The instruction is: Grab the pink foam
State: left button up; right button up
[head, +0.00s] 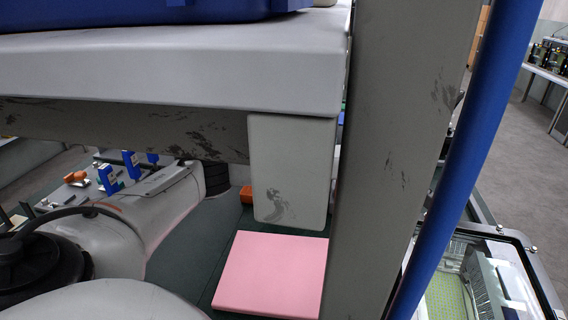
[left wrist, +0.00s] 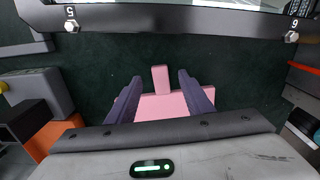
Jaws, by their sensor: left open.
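The pink foam (head: 271,274) is a flat square slab on a dark green surface, low in the middle of the head view. In the left wrist view, a wide pink piece (left wrist: 160,107) lies between and below the fingers, partly hidden by the gripper body. A narrow pink block (left wrist: 160,78) shows just beyond it, between the fingertips. I cannot tell whether these pink parts are one thing. My left gripper (left wrist: 159,84) is open, with one dark finger on each side of the pink; no grip shows. My right gripper is not in view.
A grey shelf (head: 180,80) with a blue case (head: 150,10) overhangs the green surface. A grey post (head: 400,150) and blue pole (head: 480,130) stand right of the foam. An orange block (head: 246,194) lies behind. Grey and orange items flank the left wrist view's left side.

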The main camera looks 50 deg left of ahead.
pick_arm(q)
jog(key=shift+w+d+f, duration=0.1)
jog(key=shift+f, duration=1.15)
jog(key=shift+w+d+f, duration=0.1)
jog(key=shift+f, duration=1.15)
